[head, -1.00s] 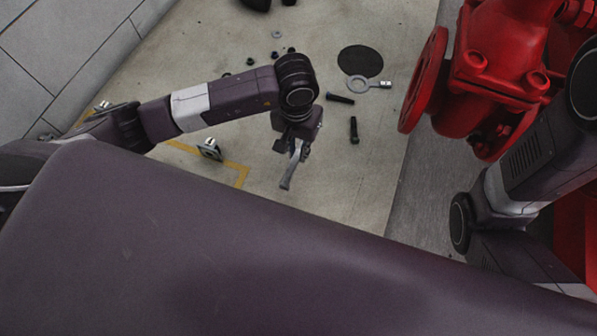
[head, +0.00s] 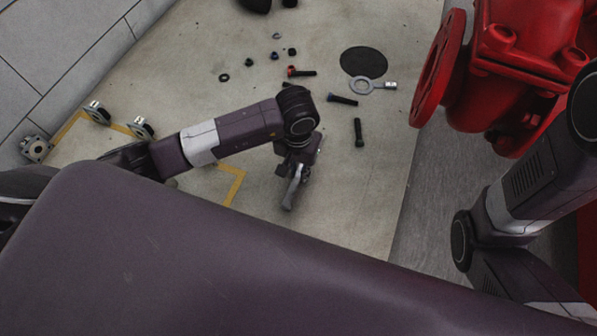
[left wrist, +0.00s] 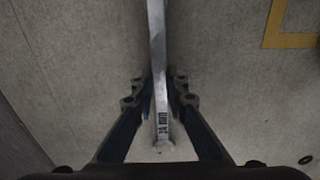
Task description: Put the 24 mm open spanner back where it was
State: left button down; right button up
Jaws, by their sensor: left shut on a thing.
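My left gripper (head: 296,172) is shut on the grey metal spanner (head: 291,194) and holds it over the pale mat, left of the black bolts. In the left wrist view the spanner's shaft (left wrist: 157,45) runs up between the two fingers (left wrist: 160,92), with a dark size marking near its lower end. The spanner's jaw end is not clear in either view. My right arm shows at the right edge, but its gripper is out of sight.
A yellow corner line (head: 236,184) marks the mat (head: 340,215). Black bolts (head: 359,132), a ring tool (head: 361,86) and a black disc (head: 363,62) lie beyond my gripper. A red flanged pump part (head: 437,68) stands right. Metal castor-like parts (head: 97,112) are at left.

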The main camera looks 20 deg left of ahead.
aim_at(298, 175)
pick_arm(q)
jog(key=shift+f, duration=0.2)
jog(key=c, duration=1.9)
grip_release()
jog(key=shift+r, duration=0.1)
notch_tip(298, 175, up, 12)
jog(key=p, duration=0.8)
jog(key=shift+s+r+p, duration=0.15)
jog(key=shift+p, duration=0.2)
